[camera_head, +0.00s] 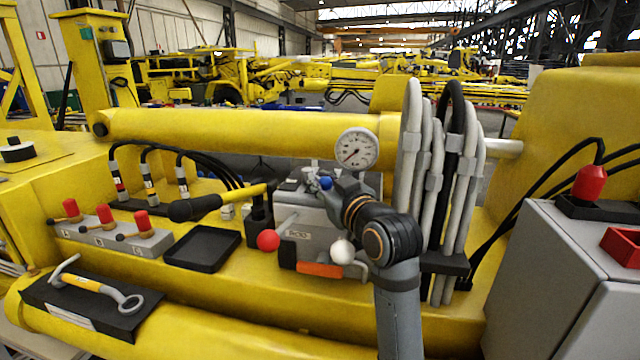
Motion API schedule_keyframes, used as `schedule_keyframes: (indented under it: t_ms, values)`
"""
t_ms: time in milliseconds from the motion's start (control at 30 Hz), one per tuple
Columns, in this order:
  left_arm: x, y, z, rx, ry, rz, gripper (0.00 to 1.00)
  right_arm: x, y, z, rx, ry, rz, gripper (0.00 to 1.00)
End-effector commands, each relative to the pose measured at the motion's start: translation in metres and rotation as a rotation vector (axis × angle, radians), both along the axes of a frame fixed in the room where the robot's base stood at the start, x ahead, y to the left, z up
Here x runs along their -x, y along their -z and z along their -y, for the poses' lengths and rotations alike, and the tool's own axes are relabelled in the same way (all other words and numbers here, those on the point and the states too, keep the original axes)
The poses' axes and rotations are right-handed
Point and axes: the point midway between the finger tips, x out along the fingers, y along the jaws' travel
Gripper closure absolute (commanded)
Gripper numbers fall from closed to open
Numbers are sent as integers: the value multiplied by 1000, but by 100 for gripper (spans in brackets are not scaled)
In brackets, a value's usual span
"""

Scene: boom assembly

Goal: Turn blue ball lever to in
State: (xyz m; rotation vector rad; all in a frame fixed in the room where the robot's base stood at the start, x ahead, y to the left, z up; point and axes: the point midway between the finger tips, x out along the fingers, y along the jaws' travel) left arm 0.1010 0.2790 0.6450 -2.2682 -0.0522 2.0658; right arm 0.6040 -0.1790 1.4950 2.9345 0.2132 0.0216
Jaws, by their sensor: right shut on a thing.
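The blue ball (326,182) of the lever shows as a small blue spot at the upper edge of the grey valve block (300,212), below the pressure gauge. My right gripper (331,186) is at the blue ball and shut on it. My right arm comes up from the bottom and covers the right side of the block, so the blue lever's rod and the fingertips are mostly hidden. A red ball (268,240) and a white ball (342,252) stick out at the block's front. My left gripper is not in view.
A round gauge (357,148) stands just above my gripper. Thick grey hoses (432,180) rise close to its right. A black-handled lever (205,207) lies to the left, beside an empty black tray (203,246). A grey cabinet (560,265) stands at right.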

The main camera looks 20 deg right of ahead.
Motion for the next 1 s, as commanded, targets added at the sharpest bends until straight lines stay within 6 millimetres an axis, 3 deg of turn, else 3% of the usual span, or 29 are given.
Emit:
schedule_keyframes:
  t_ms: [167,267,300,500,800,1000]
  values:
    - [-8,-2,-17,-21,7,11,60,-1,0,-1,-6,-2,-1,100]
    - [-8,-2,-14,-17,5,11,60,-1,0,-1,-6,-2,0,100]
    - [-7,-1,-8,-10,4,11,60,-1,0,-1,-6,-1,0,77]
    - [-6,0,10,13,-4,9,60,-1,0,-1,-5,-1,0,51]
    - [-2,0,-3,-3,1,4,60,-1,0,-1,-5,-1,0,51]
    - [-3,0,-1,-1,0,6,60,-1,0,-1,-5,-1,0,51]
